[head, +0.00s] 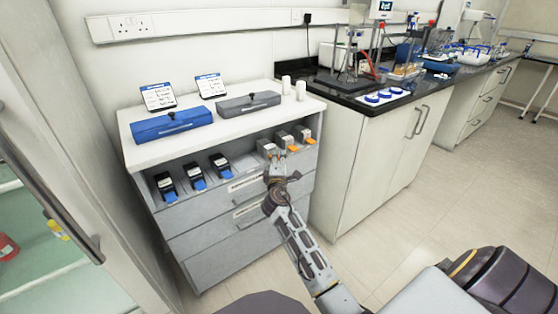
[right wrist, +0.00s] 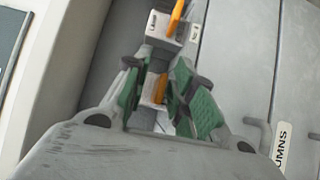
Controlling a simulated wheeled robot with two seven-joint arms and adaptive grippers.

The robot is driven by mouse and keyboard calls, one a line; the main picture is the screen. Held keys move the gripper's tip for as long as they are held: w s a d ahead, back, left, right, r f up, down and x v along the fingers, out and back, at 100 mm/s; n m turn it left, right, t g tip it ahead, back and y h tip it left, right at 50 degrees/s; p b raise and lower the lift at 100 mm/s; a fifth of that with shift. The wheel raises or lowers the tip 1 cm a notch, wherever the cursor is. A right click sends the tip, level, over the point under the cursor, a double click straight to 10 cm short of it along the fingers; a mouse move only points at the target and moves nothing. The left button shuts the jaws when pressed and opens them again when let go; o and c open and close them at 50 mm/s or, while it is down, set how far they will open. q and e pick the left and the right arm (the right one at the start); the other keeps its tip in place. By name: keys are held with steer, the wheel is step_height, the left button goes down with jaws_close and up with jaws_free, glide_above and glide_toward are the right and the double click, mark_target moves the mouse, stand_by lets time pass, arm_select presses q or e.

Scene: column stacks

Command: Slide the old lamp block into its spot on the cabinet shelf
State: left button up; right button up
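Several small blocks stand in the open shelf of the grey cabinet (head: 190,225). On the right are grey-white blocks with orange tabs, including a leftmost block (head: 266,147), a middle one (head: 284,139) and a right one (head: 302,132). My right gripper (head: 274,168) is at the shelf front by the leftmost one. In the right wrist view its green-padded fingers (right wrist: 160,92) sit on both sides of a block with an orange tab (right wrist: 157,88) and look shut on it. A neighbouring orange-tabbed block (right wrist: 164,28) is just beyond. I cannot read which block is the lamp. My left gripper is out of view.
Dark blocks with blue tabs (head: 193,172) stand at the left of the shelf. A blue case (head: 172,125), a grey case (head: 248,104), two label cards and white cylinders are on the cabinet top. Drawers lie below. A glass-doored unit is at left; the floor (head: 390,235) is clear.

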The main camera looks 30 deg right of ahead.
stand_by(0.3)
steer(key=shift+s, duration=0.1)
steer(key=v, duration=1.2)
stand_by(0.3)
steer(key=shift+f, duration=0.1)
stand_by(0.6)
